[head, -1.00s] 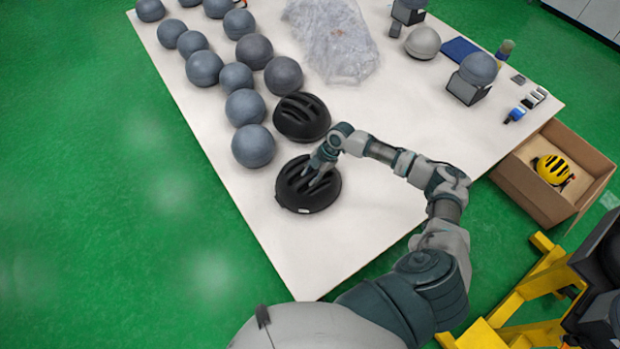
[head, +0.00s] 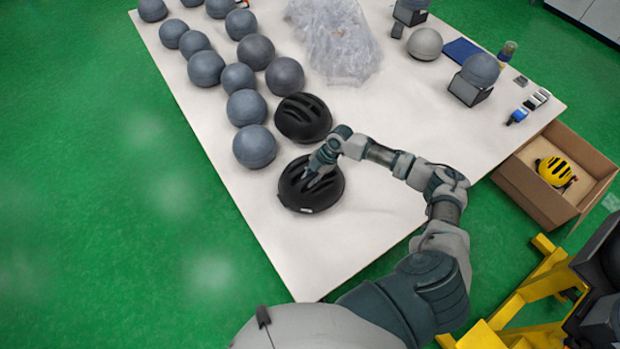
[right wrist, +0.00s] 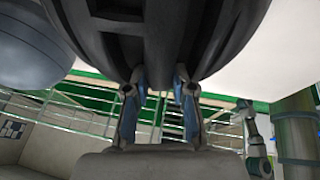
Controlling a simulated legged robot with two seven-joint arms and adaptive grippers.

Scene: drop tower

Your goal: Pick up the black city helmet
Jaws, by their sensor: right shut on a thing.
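A black vented helmet (head: 308,194) sits near the table's left front edge. A second black vented helmet (head: 302,118) rests just behind it. My right gripper (head: 314,178) comes down onto the top of the nearer helmet and is shut on it at the vents. In the right wrist view the helmet's dark ribbed shell (right wrist: 165,35) fills the top, with the two fingers (right wrist: 160,85) reaching up to it. Whether the helmet is clear of the table cannot be told. My left gripper is not in view.
Several grey balls (head: 254,146) stand in rows along the left of the white table (head: 365,240). Clear plastic wrap (head: 335,45) lies at the back. A cardboard box (head: 535,185) holding a yellow helmet (head: 555,171) stands off the table's right side. The front of the table is free.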

